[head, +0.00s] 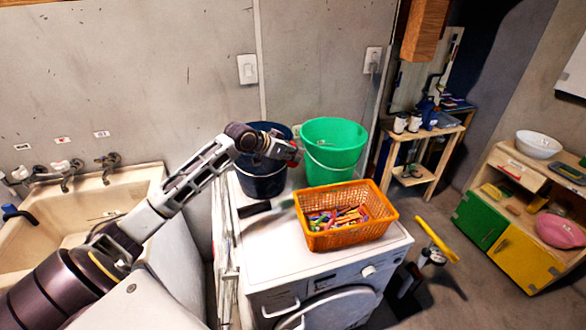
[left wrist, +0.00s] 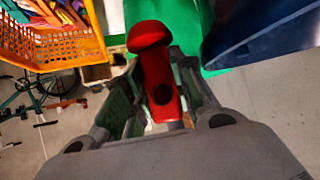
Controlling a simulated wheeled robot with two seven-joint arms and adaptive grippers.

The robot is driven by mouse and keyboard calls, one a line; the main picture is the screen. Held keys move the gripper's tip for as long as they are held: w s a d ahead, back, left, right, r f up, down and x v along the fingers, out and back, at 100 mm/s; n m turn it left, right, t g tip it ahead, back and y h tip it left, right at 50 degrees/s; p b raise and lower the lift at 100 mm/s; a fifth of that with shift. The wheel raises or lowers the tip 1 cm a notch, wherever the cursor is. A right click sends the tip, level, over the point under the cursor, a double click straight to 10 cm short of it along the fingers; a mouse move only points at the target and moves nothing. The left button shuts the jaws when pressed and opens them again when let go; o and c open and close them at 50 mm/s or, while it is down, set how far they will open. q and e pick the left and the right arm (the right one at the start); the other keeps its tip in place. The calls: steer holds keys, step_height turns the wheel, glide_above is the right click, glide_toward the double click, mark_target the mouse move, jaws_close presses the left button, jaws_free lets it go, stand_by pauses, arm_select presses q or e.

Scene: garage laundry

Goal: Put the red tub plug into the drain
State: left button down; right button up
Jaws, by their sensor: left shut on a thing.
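The red tub plug (left wrist: 151,55) has a rounded head and stands up between the fingers of my left gripper (left wrist: 158,92) in the left wrist view. In the head view, my left gripper (head: 289,151) is shut on it, above the washing machine, in front of the dark blue bucket and beside the green bucket. Only a little red of the plug shows there. The cream laundry sink (head: 108,194) is at the far left. My arm covers part of its basin, and I cannot make out the drain. My right gripper is not in view.
A green bucket (head: 334,143), a dark blue bucket (head: 262,184) and an orange basket (head: 370,228) of coloured pegs stand on the white washing machine (head: 264,262). A dark-handled tool (head: 254,209) lies beside them. Taps (head: 66,172) line the sink's back edge.

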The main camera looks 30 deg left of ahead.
arm_select(q)
step_height(320, 180, up, 8)
steer(key=shift+r, duration=0.1)
stand_by(0.9)
